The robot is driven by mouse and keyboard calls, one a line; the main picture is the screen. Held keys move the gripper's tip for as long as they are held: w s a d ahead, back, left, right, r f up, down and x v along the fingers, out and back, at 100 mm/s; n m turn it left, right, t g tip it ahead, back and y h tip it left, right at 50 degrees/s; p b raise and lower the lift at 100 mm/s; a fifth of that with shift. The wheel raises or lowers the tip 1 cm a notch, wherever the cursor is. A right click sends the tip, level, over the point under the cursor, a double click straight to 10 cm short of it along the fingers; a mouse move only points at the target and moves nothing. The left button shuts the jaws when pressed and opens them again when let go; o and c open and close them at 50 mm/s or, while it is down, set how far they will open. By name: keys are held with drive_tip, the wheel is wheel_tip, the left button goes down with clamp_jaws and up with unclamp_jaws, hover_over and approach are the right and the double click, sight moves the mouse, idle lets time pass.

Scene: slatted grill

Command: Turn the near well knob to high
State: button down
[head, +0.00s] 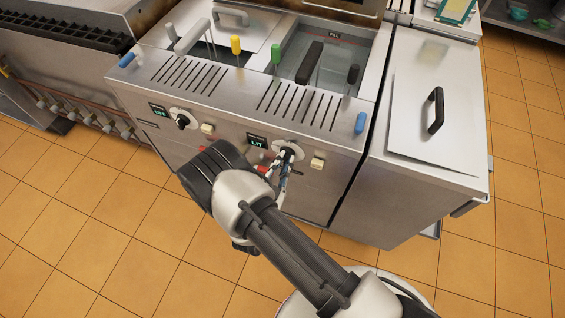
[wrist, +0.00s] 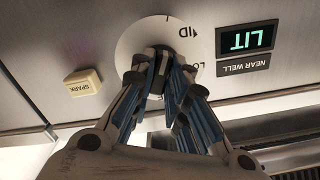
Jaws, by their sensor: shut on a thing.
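The near well knob (wrist: 161,64) is a dark knob on a round pale dial plate (wrist: 132,38), seen upside down in the wrist view. MID and part of LO show on the plate; my fingers hide the rest. A display (wrist: 247,38) beside it reads LIT, above the NEAR WELL label in the picture. My gripper (wrist: 161,80) is shut on the knob, one finger on each side. In the head view my gripper (head: 284,160) is at the right-hand dial (head: 296,152) on the front panel, largely covering its knob. The knob's exact pointing is unclear.
A spark button (wrist: 82,83) sits beside the dial. Another black knob (head: 182,121) with an OFF display (head: 159,111) is to the left. Wells with baskets and coloured handles (head: 236,45) are on top. A lidded cabinet (head: 410,130) stands right.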

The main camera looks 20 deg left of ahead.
drive_tip(key=shift+n, duration=0.5)
drive_tip(key=c, duration=1.6)
unclamp_jaws()
drive_tip(key=shift+o, duration=0.2)
drive_tip(key=s, duration=1.2)
drive_tip(key=shift+a, duration=0.45)
